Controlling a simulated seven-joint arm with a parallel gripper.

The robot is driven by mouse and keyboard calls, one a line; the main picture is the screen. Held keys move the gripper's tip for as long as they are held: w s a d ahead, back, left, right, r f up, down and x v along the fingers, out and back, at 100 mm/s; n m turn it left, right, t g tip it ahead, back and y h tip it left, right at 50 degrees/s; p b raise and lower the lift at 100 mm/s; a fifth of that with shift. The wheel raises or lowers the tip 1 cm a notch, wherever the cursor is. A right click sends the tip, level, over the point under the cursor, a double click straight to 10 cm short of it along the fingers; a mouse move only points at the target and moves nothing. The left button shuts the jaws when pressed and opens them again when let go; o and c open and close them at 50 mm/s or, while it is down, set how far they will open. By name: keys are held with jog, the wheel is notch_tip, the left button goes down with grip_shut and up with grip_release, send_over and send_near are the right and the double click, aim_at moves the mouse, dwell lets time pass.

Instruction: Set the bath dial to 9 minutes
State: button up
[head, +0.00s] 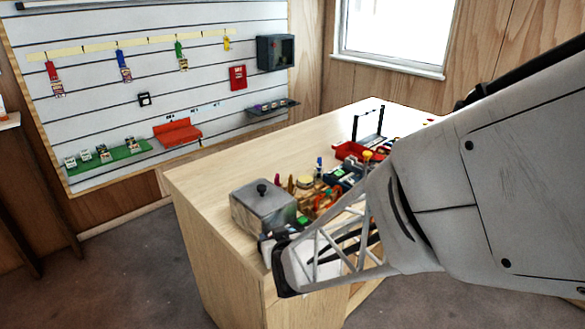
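A grey metal box with a lid and a black knob on top, which looks like the bath (262,208), stands at the near left end of the wooden workbench. I cannot make out a dial or its setting; the lower right part of the box is partly covered by my arm's end. My gripper (284,268) is at the end of my white arm, which reaches in from the right, close to the box's near side. Its fingers cannot be made out, nor whether it touches the box.
Small coloured items (318,187) crowd the workbench (215,187) right of the box. A red tray (352,151) and a black wire stand (369,128) are farther back. The bench's far left top is clear. A slatted wall panel (105,95) holds hanging gear and shelves.

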jog(key=c, duration=0.9)
jog(key=shift+a+m+t+h, duration=0.15)
jog(key=shift+m+h, duration=0.55)
jog(key=shift+h, duration=0.15)
jog(key=shift+a+m+t+h, duration=0.15)
jog(key=shift+m+h, duration=0.55)
jog(key=shift+h, duration=0.15)
jog(key=shift+a+m+h, duration=0.15)
jog(key=shift+m+h, duration=0.6)
jog(key=shift+h, duration=0.1)
jog(key=shift+a+m+h, duration=0.1)
jog(key=shift+m+h, duration=0.65)
jog(key=shift+h, duration=0.1)
jog(key=m+h, duration=0.3)
jog(key=h, duration=0.1)
jog(key=shift+a+m+g, duration=0.3)
jog(key=shift+g, duration=0.1)
jog(key=shift+w+a+m+g+h, duration=0.1)
jog(key=shift+m+g+h, duration=0.35)
jog(key=shift+m+h, duration=0.35)
jog(key=shift+w+a+m+g+h, duration=0.1)
jog(key=shift+m+g+h, duration=0.35)
jog(key=shift+m+h, duration=0.3)
